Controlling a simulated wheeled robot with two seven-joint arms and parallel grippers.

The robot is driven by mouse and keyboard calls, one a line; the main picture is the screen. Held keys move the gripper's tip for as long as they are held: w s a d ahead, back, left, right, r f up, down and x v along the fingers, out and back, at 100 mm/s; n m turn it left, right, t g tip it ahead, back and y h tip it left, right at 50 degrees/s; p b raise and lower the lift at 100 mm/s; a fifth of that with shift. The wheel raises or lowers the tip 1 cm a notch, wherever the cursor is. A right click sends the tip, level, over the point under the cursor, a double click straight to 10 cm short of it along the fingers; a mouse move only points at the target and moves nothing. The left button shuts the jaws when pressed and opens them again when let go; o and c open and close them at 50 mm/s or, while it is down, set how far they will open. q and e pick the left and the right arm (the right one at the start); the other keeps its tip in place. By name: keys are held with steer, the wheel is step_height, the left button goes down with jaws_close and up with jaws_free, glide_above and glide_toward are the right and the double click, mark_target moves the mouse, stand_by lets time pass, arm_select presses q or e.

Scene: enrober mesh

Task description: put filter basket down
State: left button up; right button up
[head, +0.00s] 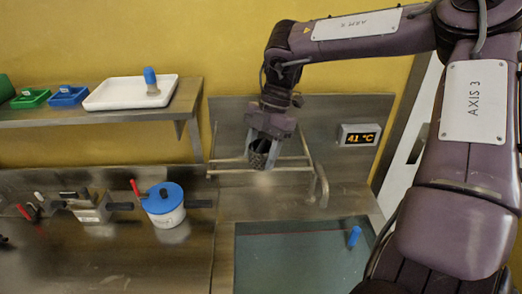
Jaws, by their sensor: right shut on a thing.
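My right gripper (264,150) points down in the middle of the head view. It is shut on the filter basket (261,159), a dark, perforated-looking cylinder partly hidden between the fingers. The basket is in front of a metal rail rack (295,163) fixed to the steel back panel. I cannot tell whether the basket touches the rack or hangs above it. My left gripper is not in view.
A white pot with a blue lid (165,201) and a metal box (92,212) with dark handles stand left. A sunken greenish basin (290,262) holds a blue-handled item (353,238). A shelf (100,112) carries a white tray (110,97) and green and blue bins. A display (358,136) reads 41 °C.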

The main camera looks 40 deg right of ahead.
steer(key=o, duration=1.2)
steer(key=shift+r, duration=0.1)
steer(key=shift+w+d+r, duration=0.1)
steer(key=shift+d+r, duration=0.1)
steer(key=shift+r, duration=0.05)
steer(key=shift+b+v, duration=0.8)
steer(key=shift+v, duration=4.85)
steer(key=shift+f, duration=0.1)
